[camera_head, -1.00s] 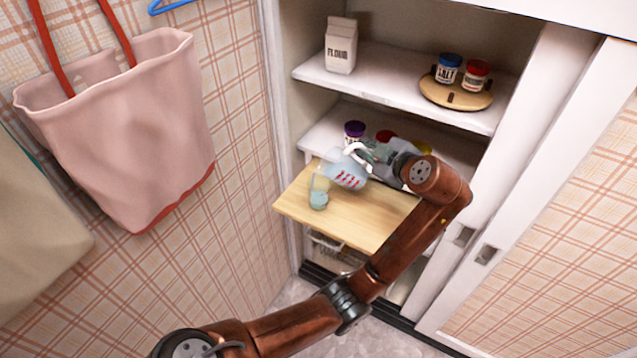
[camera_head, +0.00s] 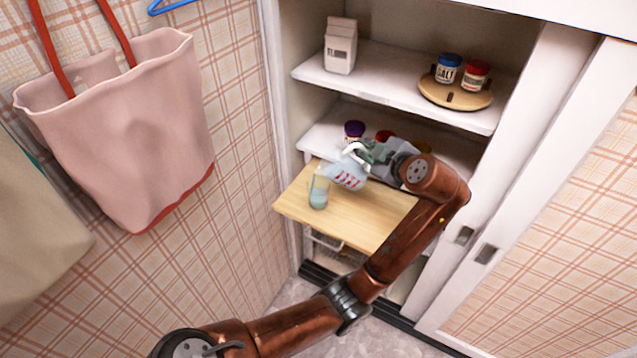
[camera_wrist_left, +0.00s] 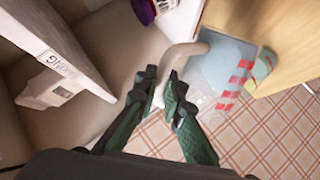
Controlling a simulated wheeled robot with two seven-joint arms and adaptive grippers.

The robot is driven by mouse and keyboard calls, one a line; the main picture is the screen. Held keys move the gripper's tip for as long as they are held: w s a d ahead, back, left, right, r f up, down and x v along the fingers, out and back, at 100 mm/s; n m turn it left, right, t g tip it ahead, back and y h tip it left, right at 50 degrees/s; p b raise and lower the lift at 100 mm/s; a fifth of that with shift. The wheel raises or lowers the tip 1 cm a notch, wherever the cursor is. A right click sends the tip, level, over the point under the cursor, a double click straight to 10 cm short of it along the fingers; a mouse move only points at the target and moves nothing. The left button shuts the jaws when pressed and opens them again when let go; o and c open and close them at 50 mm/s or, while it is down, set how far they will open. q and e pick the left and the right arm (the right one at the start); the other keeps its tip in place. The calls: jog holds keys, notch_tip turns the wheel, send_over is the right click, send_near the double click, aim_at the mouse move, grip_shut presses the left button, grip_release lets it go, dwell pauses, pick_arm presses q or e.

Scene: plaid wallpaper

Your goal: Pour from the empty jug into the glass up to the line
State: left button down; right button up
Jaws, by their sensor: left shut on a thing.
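The jug (camera_head: 345,174) is clear with red markings and a pale handle. It is tilted to the left, its spout end at the glass. My left gripper (camera_head: 364,152) is shut on its handle; the jug also shows in the left wrist view (camera_wrist_left: 222,68), with the green fingers (camera_wrist_left: 162,92) at the handle. The glass (camera_head: 319,191) stands upright on the wooden board (camera_head: 372,218) and holds pale blue liquid. A line on the glass is too small to make out. My right gripper is out of view.
Behind the jug, a purple-lidded jar (camera_head: 354,130) and other jars stand on the lower shelf. A flour carton (camera_head: 341,48) and a round wooden tray (camera_head: 455,95) with two jars are on the shelf above. A pink bag (camera_head: 130,130) hangs left.

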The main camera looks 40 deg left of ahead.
pick_arm(q)
jog(key=shift+r, duration=0.15)
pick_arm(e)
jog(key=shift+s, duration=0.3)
pick_arm(q)
jog(key=shift+s+a, duration=0.1)
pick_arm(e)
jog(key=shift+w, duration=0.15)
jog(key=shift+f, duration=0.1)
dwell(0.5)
pick_arm(q)
jog(key=shift+s+a, duration=0.1)
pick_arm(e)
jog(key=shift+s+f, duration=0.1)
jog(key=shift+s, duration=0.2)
pick_arm(q)
jog(key=shift+s, duration=0.1)
jog(key=shift+a, duration=0.1)
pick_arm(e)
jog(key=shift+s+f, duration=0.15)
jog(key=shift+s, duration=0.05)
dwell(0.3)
